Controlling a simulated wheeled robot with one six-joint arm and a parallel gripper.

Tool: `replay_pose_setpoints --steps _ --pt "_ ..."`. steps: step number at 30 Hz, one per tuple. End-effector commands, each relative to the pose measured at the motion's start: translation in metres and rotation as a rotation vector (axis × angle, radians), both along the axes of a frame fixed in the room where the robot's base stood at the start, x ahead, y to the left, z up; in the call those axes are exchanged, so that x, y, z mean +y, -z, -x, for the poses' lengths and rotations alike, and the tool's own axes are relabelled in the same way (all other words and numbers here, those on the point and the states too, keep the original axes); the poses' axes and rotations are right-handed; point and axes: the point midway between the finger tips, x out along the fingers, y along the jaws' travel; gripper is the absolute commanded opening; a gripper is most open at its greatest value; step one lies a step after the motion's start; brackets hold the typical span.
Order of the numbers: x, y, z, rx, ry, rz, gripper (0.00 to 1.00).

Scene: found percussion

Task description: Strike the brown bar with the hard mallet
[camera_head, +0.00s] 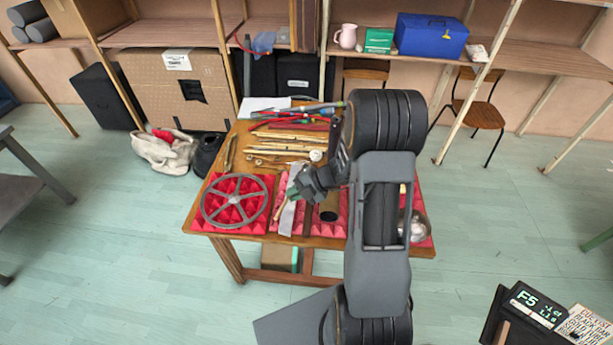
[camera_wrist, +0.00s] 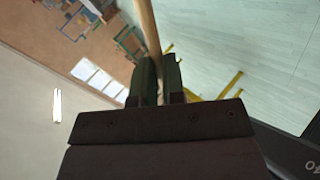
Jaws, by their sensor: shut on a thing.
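My gripper (camera_head: 303,188) is over the front middle of the table in the head view. In the wrist view its fingers (camera_wrist: 159,82) are shut on a pale wooden stick, the mallet handle (camera_wrist: 147,32), which runs out of the top of the picture. In the head view a short length of the handle (camera_head: 279,210) shows at the gripper's lower left. I cannot make out the mallet's head. A dark brown bar (camera_head: 307,224) lies on red foam just below the gripper, partly hidden by it. I cannot tell the exact gap between them.
A grey bar (camera_head: 288,218) and a brown tube (camera_head: 328,213) lie either side of the brown bar. A spoked wheel (camera_head: 235,214) is to the left. A metal bowl (camera_head: 413,225) is to the right. Wooden sticks (camera_head: 280,152) lie behind.

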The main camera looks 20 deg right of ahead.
Motion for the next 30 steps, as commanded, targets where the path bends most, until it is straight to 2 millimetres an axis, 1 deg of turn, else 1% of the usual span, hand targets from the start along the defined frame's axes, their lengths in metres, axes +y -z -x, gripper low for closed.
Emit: replay_pose_setpoints --steps 1,3,6,9,12,21,26,30 --pt "-0.007 -0.015 0.009 0.009 -0.035 -0.008 0.00" --pt "-0.014 -0.024 0.023 0.026 -0.093 -0.021 0.00" --pt "-0.021 -0.032 0.039 0.050 -0.157 -0.035 0.00" --pt "-0.025 -0.036 0.048 0.067 -0.196 -0.042 0.00" --pt "-0.027 -0.036 0.052 0.074 -0.210 -0.044 0.00" --pt "-0.028 -0.036 0.052 0.073 -0.207 -0.043 0.00" --pt "-0.028 -0.027 0.052 0.074 -0.205 -0.043 0.00" --pt "-0.028 -0.014 0.052 0.075 -0.204 -0.044 0.00"
